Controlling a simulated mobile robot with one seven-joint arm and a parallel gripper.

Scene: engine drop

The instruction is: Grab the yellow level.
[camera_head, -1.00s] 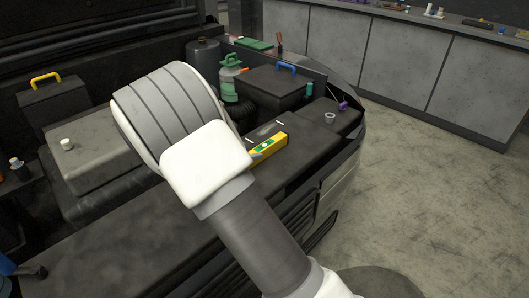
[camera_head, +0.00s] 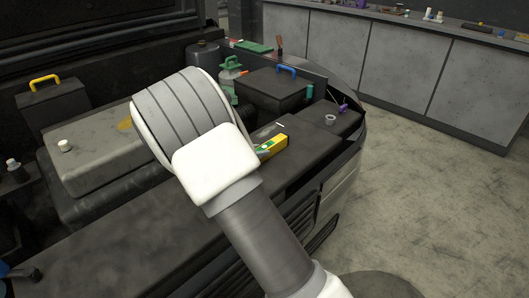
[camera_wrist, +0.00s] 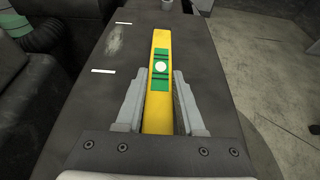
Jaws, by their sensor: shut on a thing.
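The yellow level (camera_wrist: 162,45) is a long yellow bar with a green patch and a round pale vial. In the wrist view it runs lengthwise between the two fingers of my gripper (camera_wrist: 160,100), which is shut on it. Its near end is hidden by the gripper body. In the head view part of the level (camera_head: 272,146) shows just right of my arm, over the dark ledge. My gripper's fingers are hidden behind my arm there. I cannot tell whether the level touches the ledge.
A grey block with a white cap (camera_head: 64,145) lies to the left. Open floor (camera_head: 430,190) is at right.

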